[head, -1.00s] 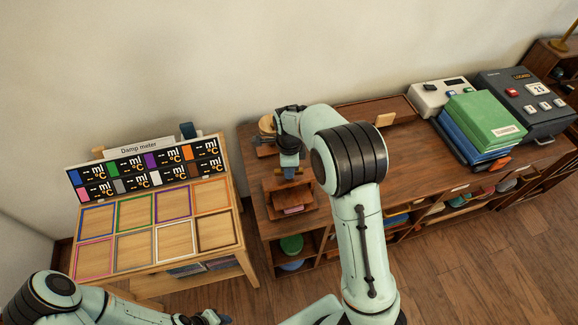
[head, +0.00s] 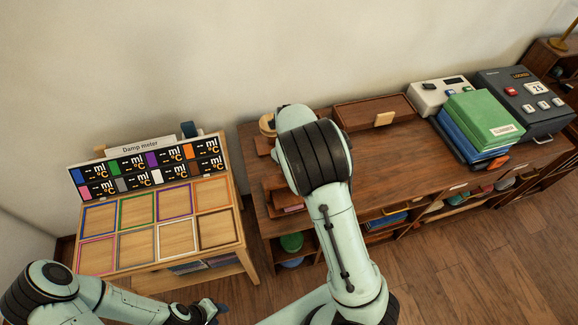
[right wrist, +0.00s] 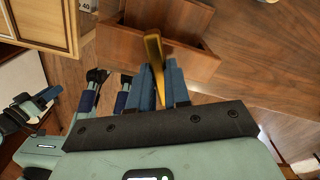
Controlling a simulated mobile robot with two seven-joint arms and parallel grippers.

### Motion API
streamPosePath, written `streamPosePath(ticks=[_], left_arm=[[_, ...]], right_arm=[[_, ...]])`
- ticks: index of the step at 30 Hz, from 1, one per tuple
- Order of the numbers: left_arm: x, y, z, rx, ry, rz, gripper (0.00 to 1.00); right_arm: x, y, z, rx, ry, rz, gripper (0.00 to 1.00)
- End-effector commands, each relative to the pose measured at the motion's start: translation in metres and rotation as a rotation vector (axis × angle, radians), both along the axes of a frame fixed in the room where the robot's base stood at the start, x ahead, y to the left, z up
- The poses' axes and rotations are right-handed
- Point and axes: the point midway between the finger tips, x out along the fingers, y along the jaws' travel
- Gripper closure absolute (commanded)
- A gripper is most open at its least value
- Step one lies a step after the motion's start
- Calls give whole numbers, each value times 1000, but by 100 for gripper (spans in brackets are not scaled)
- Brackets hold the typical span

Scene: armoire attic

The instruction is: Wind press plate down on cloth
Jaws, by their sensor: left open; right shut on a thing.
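The wooden press (head: 273,187) stands at the left end of the long wooden cabinet, mostly hidden behind my right arm. A sliver of pink cloth (head: 292,209) shows low in it. In the right wrist view my right gripper (right wrist: 159,68) is shut on a narrow brass handle (right wrist: 152,45), in front of brown wooden parts (right wrist: 190,60). The right gripper is hidden in the head view. The press plate cannot be made out clearly, nor whether it touches the cloth. My left gripper (head: 211,310) is open and empty at the bottom, in front of the damp meter stand.
The damp meter stand (head: 228,250) with coloured frames is left of the cabinet (head: 390,150). The cabinet's middle top is clear.

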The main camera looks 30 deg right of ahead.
Motion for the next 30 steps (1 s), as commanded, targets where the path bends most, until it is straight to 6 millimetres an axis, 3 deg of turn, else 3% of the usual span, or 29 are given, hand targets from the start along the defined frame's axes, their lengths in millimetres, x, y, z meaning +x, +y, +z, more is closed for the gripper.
streamPosePath(ticks=[9,25,26,27,30], left_arm=[[0,0,0,0,0,0,57],[0,0,0,0,0,0,57],[0,0,0,0,0,0,57],[0,0,0,0,0,0,57],[0,0,0,0,0,0,57]], right_arm=[[1,0,1,-1,-5,-112,100],[1,0,1,0,-5,-133,100],[1,0,1,-1,-5,-132,73],[1,0,1,0,-5,-132,60],[1,0,1,0,-4,-132,57]])
